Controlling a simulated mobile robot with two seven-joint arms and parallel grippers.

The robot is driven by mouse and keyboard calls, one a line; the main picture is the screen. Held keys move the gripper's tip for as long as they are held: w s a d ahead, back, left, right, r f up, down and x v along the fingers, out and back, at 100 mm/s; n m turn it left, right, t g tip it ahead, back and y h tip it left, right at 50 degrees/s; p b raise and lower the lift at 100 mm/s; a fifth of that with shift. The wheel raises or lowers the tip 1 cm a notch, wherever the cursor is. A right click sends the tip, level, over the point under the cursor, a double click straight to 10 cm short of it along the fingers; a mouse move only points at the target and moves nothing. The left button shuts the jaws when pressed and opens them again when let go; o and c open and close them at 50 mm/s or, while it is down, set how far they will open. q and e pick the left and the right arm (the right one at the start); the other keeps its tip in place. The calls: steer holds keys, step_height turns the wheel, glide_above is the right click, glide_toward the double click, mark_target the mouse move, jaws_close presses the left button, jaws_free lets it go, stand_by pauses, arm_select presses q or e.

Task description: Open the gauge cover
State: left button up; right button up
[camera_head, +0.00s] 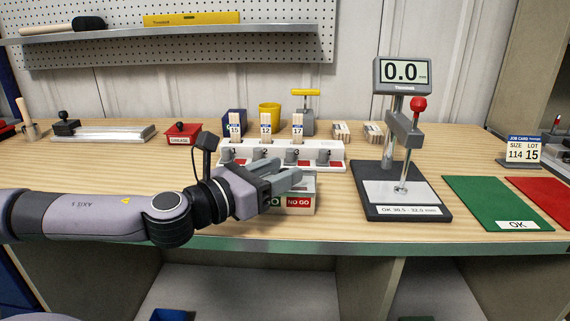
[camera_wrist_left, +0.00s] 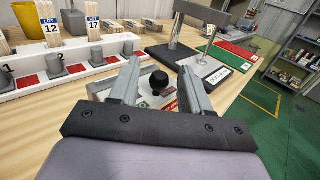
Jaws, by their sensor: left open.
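A small pale box (camera_head: 300,188) with GO and NO GO labels stands near the table's front edge, largely hidden behind my left gripper (camera_head: 291,180). In the left wrist view a round black knob (camera_wrist_left: 159,82) shows between the two fingers of my left gripper (camera_wrist_left: 161,68). Under the knob is a pale surface with green and red label parts. The fingers are apart, with a visible gap around the knob. I cannot tell whether the cover is fully closed. My right gripper is not in view.
A white rack (camera_head: 335,163) with numbered slots and lot tags stands just behind the box. A measuring stand (camera_head: 372,205) with a 0.0 display is to the right, then a green OK mat (camera_head: 490,200) and a red mat (camera_head: 545,195). The table's left front is free.

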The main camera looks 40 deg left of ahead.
arm_select(q)
steer(key=shift+x, duration=0.9)
jaws_close()
steer(key=shift+p, duration=0.3)
